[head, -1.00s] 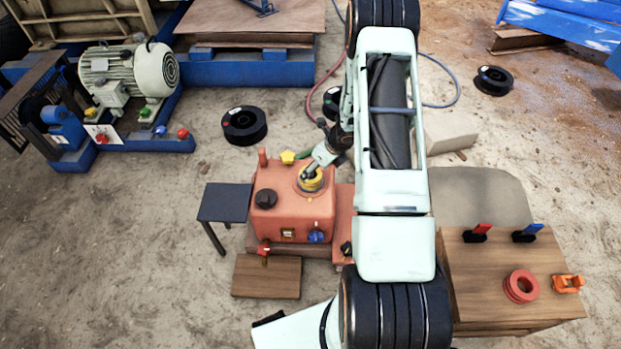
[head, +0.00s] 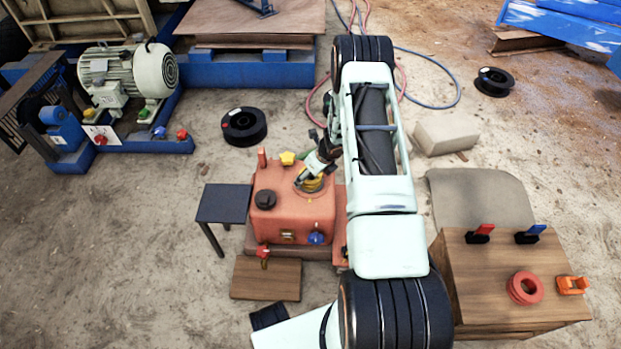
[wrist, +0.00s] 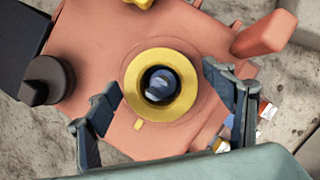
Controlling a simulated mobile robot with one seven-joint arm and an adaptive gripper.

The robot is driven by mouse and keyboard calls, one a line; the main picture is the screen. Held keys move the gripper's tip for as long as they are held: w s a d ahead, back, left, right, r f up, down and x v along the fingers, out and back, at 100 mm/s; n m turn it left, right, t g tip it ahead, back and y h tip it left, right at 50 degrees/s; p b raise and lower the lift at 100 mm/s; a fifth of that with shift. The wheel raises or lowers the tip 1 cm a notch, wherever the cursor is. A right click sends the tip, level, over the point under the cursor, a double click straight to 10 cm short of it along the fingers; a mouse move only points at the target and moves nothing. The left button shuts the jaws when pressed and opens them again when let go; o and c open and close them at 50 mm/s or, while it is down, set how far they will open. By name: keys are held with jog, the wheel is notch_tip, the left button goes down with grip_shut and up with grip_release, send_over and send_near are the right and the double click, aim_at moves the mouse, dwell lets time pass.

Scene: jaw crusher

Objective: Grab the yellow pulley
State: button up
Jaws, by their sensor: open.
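The yellow pulley (wrist: 161,87) is a round ring with a dark centre, set on top of the red-orange machine housing (wrist: 110,40). In the head view the pulley (head: 311,182) is partly hidden by my gripper (head: 306,176), which is just over it. In the wrist view my gripper (wrist: 165,105) is open, with one finger to the lower left of the pulley and one to its right. The pulley lies between the fingers, nearer the right one. A gap shows between the pulley and the left finger. I cannot tell whether the right finger touches it.
The housing carries a black knob (head: 265,199), a yellow knob (head: 288,158), an upright red handle (head: 262,158) and a blue knob (head: 316,238). A dark side table (head: 223,203) stands at its left. A wooden box (head: 490,275) at right holds a red pulley (head: 525,288).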

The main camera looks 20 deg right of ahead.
jog(key=shift+c, duration=0.7)
jog(key=c, duration=1.8)
jog(key=shift+r, duration=0.2)
